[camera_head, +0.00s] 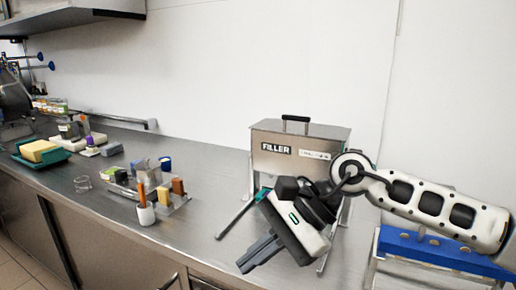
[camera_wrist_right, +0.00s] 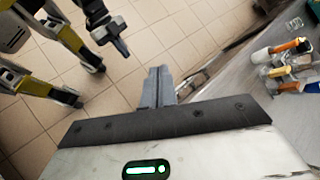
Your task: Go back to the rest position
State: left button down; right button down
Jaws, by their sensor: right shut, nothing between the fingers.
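My right gripper (camera_head: 246,266) is shut and empty in the head view. It hangs in front of the steel filler machine (camera_head: 300,142), tilted down to the left, over the front of the counter. Its shut fingers also show in the right wrist view (camera_wrist_right: 158,84), pointing away over the tiled floor. A second gripper (camera_wrist_right: 121,46), which looks like my left one, shows small at the top of the right wrist view. Its finger gap is too small to judge. It is outside the head view.
A green tray (camera_head: 22,158) with a yellow block (camera_head: 40,151) stands farther left. A blue-topped stand (camera_head: 440,252) is at the right. Bare counter lies between cluster and filler.

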jog(key=s+a+r+m+t+y, duration=0.25)
jog(key=a+m+y, duration=0.45)
jog(key=m+y, duration=0.6)
jog(key=w+d+f+m+t+h, duration=0.2)
jog(key=d+f+m+t+h, duration=0.5)
jog(key=m, duration=0.8)
jog(key=w+d+f+m+t+h, duration=0.2)
jog(key=d+f+m+t+h, duration=0.15)
jog(key=m+t, duration=0.85)
pick_arm(q)
jog(key=shift+s+a+f, duration=0.1)
jog(key=shift+a+f, duration=0.05)
jog(key=shift+f, duration=0.35)
jog(key=shift+s+a+f, duration=0.1)
jog(key=shift+a+f, duration=0.05)
jog(key=shift+f, duration=0.35)
pick_arm(e)
jog(key=s+d+f+m+g+h, duration=0.3)
jog(key=s+d+f+m, duration=0.1)
jog(key=f+m, duration=0.3)
jog(key=s+d+f+m+g+h, duration=0.3)
jog(key=s+f+m, duration=0.3)
jog(key=f, duration=0.2)
jog(key=s+d+f+m+g+h, duration=0.3)
jog(key=s+d+f+m, duration=0.1)
jog(key=f+m, duration=0.3)
jog(key=shift+s+d+f+m, duration=0.3)
jog(key=shift+s+d+f, duration=0.15)
jog(key=shift+f, duration=0.35)
